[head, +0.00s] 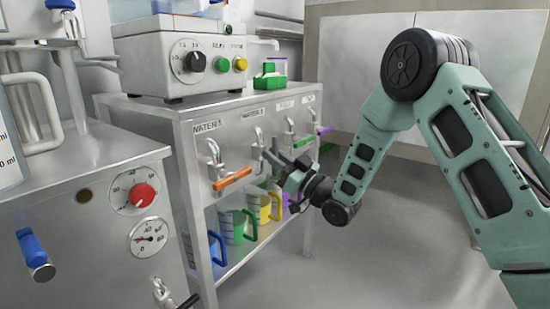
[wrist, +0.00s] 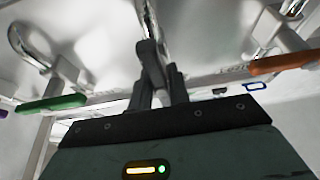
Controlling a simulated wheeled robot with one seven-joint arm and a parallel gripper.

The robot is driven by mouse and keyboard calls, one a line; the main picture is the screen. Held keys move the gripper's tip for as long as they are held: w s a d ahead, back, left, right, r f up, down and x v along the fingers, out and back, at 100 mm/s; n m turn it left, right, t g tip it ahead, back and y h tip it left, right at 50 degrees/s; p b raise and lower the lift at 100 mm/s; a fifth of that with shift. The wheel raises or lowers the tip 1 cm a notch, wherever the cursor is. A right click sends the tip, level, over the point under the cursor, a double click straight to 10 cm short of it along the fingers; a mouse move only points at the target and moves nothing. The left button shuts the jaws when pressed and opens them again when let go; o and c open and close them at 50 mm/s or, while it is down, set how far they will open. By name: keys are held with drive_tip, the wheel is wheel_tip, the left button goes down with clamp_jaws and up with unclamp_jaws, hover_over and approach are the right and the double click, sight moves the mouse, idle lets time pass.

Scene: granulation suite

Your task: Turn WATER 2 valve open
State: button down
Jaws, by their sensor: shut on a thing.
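The WATER 2 valve is second from the left in the row on the metal cart's front. Its silver spout (head: 258,136) shows in the head view, and its label is too small to read surely. My gripper (head: 277,161) is at this valve, its fingers shut on the dark grey valve handle. In the wrist view the handle (wrist: 151,60) runs down between the two fingers of my gripper (wrist: 161,85), below the curved spout (wrist: 148,20). The part of the handle inside the jaws is hidden, so its exact angle is hard to tell.
The WATER 1 valve's orange lever (head: 232,179) is close on the left; a green lever (head: 304,142) and a purple lever (head: 326,131) are on the right. Colored-handled jugs (head: 233,222) stand on the shelf below. A panel with a red knob (head: 142,195) is at front left. Floor on the right is clear.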

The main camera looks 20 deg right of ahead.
drive_tip(key=c, duration=1.3)
unclamp_jaws()
drive_tip(key=p+v, duration=0.2)
drive_tip(key=v, duration=1.5)
drive_tip(key=shift+s+d+f+p, duration=0.1)
drive_tip(key=shift+s+d+p, duration=0.1)
drive_tip(key=shift+p, duration=0.2)
drive_tip(key=shift+w+a, duration=0.1)
